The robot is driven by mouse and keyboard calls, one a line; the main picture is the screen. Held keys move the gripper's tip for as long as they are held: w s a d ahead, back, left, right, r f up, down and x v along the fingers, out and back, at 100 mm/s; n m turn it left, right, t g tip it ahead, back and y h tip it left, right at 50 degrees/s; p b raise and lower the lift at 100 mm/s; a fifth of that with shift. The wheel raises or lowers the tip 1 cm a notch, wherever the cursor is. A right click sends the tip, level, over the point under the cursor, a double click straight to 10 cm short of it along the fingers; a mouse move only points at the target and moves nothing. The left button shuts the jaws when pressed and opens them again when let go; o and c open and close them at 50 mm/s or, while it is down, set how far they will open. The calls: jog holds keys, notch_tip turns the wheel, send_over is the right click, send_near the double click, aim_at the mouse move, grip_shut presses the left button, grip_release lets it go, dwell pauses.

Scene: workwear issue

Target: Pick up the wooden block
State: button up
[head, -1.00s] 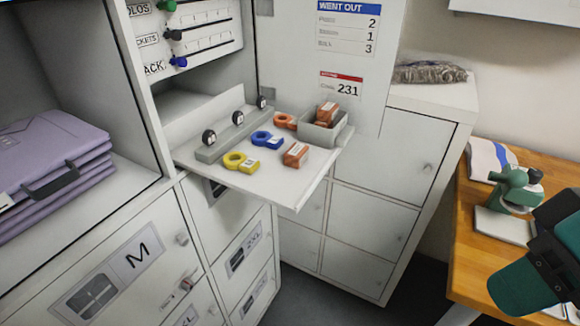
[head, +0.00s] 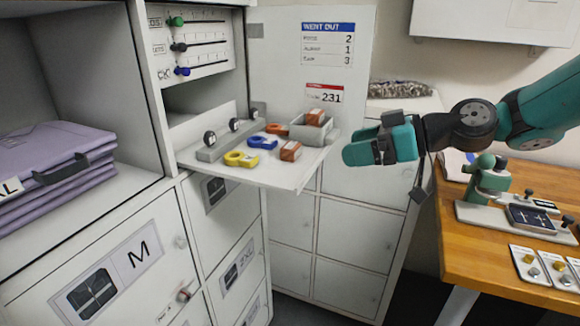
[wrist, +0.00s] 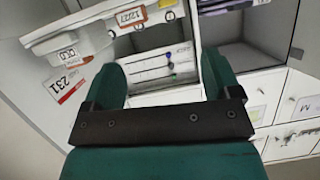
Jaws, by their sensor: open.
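Two orange-brown blocks with white labels are in the head view. One block (head: 290,151) lies on the white fold-out shelf (head: 270,178), near its front right. The other block (head: 316,116) sits in a small grey bin (head: 300,131) at the shelf's right. I cannot tell which one is the wooden block. My gripper (head: 352,153) is to the right of the shelf's edge, apart from both blocks and empty. In the wrist view my gripper (wrist: 160,78) shows its two fingers spread, with a labelled orange-brown block (wrist: 130,18) beyond them at the top.
Yellow (head: 240,159), blue (head: 262,140) and orange rings or tags lie on the shelf beside a grey bar with black knobs (head: 210,138). An open cabinet door (head: 275,70) stands behind. Folded purple clothes (head: 50,160) are at left, a wooden workbench (head: 480,250) at right.

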jog(key=t+y, duration=0.1)
send_near(287, 144)
jog(key=p+x, duration=0.4)
jog(key=shift+a+f, duration=0.15)
jog(key=shift+a, duration=0.05)
jog(key=shift+w+a+f+p, duration=0.2)
jog(key=shift+a+p, duration=0.15)
jog(key=shift+a, duration=0.2)
jog(key=p+x, duration=0.3)
jog(key=x, duration=0.1)
jog(key=shift+a+r, duration=0.1)
jog(key=shift+w+a, duration=0.15)
jog(key=shift+a, duration=0.3)
jog(key=shift+f, duration=0.25)
jog(key=c, duration=1)
